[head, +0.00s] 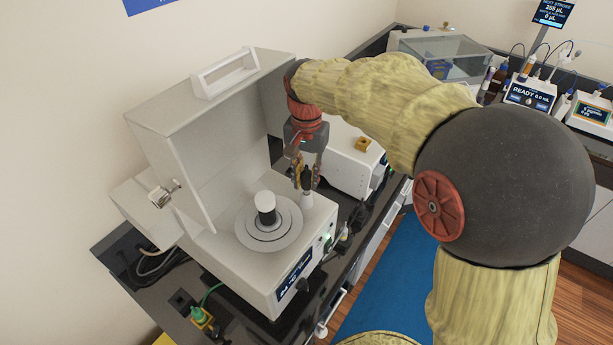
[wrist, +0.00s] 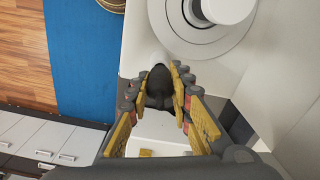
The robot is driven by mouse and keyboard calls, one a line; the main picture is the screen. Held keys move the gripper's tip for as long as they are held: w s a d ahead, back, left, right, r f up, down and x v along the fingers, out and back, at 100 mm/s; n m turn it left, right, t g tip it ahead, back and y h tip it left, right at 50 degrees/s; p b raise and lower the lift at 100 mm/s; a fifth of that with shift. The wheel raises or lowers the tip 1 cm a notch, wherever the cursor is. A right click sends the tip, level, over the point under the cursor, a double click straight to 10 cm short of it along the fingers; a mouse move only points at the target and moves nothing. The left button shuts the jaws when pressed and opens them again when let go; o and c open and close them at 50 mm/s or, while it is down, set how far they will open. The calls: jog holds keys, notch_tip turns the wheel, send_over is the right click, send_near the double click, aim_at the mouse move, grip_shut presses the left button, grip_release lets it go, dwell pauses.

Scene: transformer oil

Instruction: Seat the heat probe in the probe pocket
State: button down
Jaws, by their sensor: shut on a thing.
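My gripper (head: 305,182) is shut on a dark, black-handled piece that looks like the heat probe (wrist: 158,85). The probe is held between the yellow-padded fingers, roughly upright, over the back right part of the white tester's top. A small white cylindrical part (head: 304,203) shows just below it; I cannot tell whether it belongs to the probe or to the pocket. The white tester (head: 260,280) has a round grey plate (head: 283,222) with a black and white cylinder (head: 265,205) at its centre. I cannot make out the probe pocket's opening; the probe's lower end is hidden.
The tester's big lid (head: 190,105) stands open behind the plate, close to my gripper's left. A second white device (head: 345,160) stands right of the gripper. A cable with a green and yellow plug (head: 203,317) lies in front. A blue mat (head: 385,285) covers the floor.

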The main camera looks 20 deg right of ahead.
jog(key=shift+f+b, duration=0.45)
jog(key=shift+f, duration=0.35)
jog(key=c, duration=1.5)
grip_release()
jog(key=shift+c, duration=0.2)
notch_tip(320, 180, up, 12)
jog(key=s+f+n+t+b, duration=0.5)
jog(key=s+f+n+b, duration=0.2)
jog(key=s+f+b, duration=1.1)
jog(key=s+f, duration=0.4)
jog(key=f, duration=0.1)
jog(key=shift+n+t, duration=0.3)
jog(key=shift+n, duration=0.1)
